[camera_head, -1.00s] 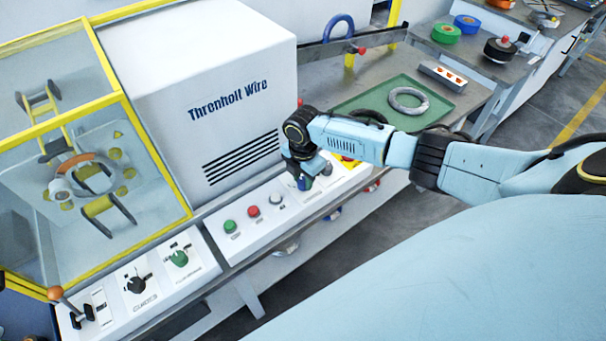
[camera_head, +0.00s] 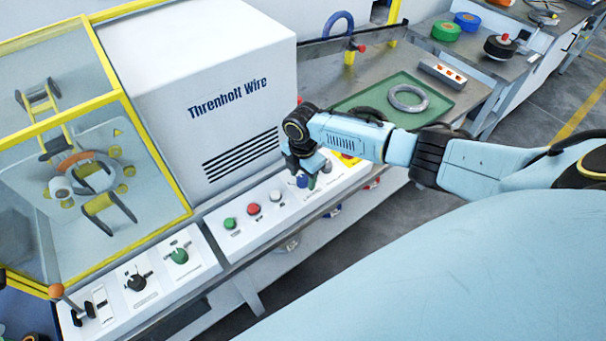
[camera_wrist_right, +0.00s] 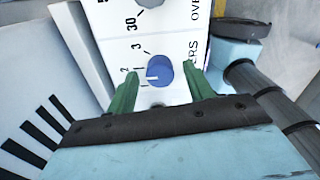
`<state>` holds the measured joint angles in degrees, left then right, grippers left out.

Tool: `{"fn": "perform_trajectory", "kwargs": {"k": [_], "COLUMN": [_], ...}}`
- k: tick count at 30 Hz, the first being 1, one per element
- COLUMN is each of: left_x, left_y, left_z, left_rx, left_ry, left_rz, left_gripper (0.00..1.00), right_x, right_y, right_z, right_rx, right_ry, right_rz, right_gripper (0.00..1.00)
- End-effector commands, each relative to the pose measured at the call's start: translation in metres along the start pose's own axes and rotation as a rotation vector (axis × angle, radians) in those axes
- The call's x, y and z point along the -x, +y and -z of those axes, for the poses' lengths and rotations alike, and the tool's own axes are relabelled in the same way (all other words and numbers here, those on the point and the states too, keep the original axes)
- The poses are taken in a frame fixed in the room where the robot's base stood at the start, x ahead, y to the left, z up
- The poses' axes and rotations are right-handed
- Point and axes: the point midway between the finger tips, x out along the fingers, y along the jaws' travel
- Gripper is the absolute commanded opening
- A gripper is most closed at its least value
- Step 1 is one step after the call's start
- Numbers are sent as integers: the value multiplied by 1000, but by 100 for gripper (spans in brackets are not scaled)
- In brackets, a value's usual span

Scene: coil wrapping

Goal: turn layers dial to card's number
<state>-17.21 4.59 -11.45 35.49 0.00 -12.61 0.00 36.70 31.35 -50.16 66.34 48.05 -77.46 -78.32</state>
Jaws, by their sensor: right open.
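The blue layers dial (camera_wrist_right: 159,71) sits on a white panel in the right wrist view, with a white mark on its face and the printed numbers 2 and 3 beside it. It also shows in the head view (camera_head: 302,182), just below my right gripper. My right gripper (camera_wrist_right: 162,84) is open, its two green fingers on either side of the dial. I see gaps between fingers and dial; whether the tips reach down to its height I cannot tell. A card with a number is not recognisable in these views. My left gripper is not in view.
Black (camera_head: 136,283) and green (camera_head: 179,256) knobs are on the nearer panel. The white machine housing (camera_head: 205,100) rises behind. A green tray (camera_head: 440,107) holds a grey coil (camera_head: 408,98).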

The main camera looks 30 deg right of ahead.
Motion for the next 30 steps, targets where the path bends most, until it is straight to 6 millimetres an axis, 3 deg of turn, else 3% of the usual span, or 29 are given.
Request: {"fn": "perform_trajectory", "kwargs": {"k": [5, 18, 24, 30], "left_x": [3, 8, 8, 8], "left_y": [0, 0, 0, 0], "left_z": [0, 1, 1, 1], "left_rx": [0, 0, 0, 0], "left_ry": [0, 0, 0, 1], "left_rz": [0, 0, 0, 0], "left_gripper": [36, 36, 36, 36], "right_x": [19, 112, 131, 134], "right_y": [0, 0, 0, 0], "right_z": [-1, -1, 0, -1], "right_rx": [0, 0, -1, -1], "right_ry": [-1, -2, 0, -1], "right_rz": [-3, -4, -1, -1], "right_gripper": [52, 52, 52, 52]}}
